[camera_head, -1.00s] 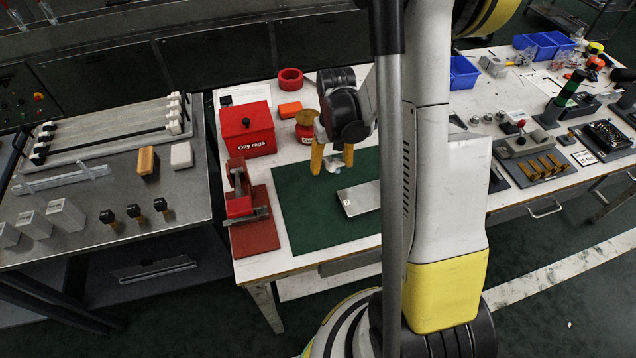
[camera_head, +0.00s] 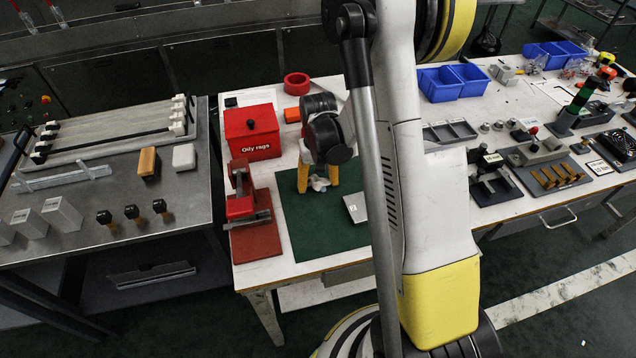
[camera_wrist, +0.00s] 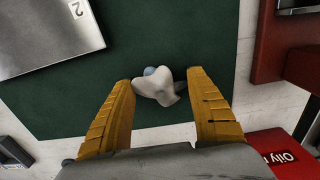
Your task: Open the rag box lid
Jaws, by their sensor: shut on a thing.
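The rag box (camera_head: 252,131) is red, with "Oily rags" on its front. My gripper (camera_head: 318,184) points down over the green mat, to the right of and nearer than the box. Its two yellow fingers are shut on a crumpled whitish rag (camera_wrist: 158,87), with bluish and dark grey bits beside it. In the wrist view the rag sits between the fingertips (camera_wrist: 162,80). Only a red corner of the box (camera_wrist: 290,150) shows there, at the lower right.
A red vise-like tool (camera_head: 246,205) stands in front of the box, left of the green mat (camera_head: 310,235). A metal plate (camera_wrist: 40,35) lies on the mat. A red ring (camera_head: 297,83) and an orange block (camera_head: 292,115) stand behind. My arm hides the table's middle.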

